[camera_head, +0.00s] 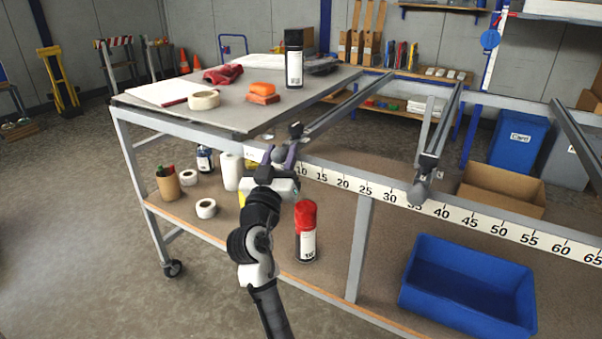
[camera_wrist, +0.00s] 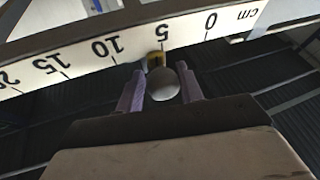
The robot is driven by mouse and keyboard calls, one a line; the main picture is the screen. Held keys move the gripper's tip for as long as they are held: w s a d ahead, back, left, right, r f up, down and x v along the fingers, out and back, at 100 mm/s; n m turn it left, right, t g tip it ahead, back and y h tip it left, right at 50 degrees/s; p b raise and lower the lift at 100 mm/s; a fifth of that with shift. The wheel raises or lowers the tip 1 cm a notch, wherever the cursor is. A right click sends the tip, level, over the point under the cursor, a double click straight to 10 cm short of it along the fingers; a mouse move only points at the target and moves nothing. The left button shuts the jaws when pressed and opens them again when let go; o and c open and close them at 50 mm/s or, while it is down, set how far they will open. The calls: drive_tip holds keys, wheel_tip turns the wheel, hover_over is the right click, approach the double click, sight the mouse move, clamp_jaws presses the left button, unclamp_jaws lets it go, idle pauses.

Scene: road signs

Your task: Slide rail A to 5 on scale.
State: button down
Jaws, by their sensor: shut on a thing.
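My gripper (camera_head: 281,155) has purple fingers and is at the near end of the leftmost sliding rail (camera_head: 345,108), at the low end of the scale. In the wrist view my gripper (camera_wrist: 161,88) is shut on a round grey knob (camera_wrist: 163,86), one finger on each side. The scale (camera_head: 455,213) runs along the bench's front edge in the head view. No letter A is readable on the rail.
A second rail (camera_head: 436,140) has its grey knob (camera_head: 419,193) near 35; a third rail (camera_head: 578,135) is farther right. The worktop (camera_head: 215,117) left of the leftmost rail holds tape, a book and a can. A red-capped spray can (camera_head: 305,230) and blue bin (camera_head: 465,290) sit below.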

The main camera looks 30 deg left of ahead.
drive_tip(key=shift+a+f, duration=0.1)
drive_tip(key=shift+a, duration=0.65)
drive_tip(key=c, duration=1)
unclamp_jaws()
drive_tip(key=shift+c, duration=0.2)
drive_tip(key=shift+d, duration=0.1)
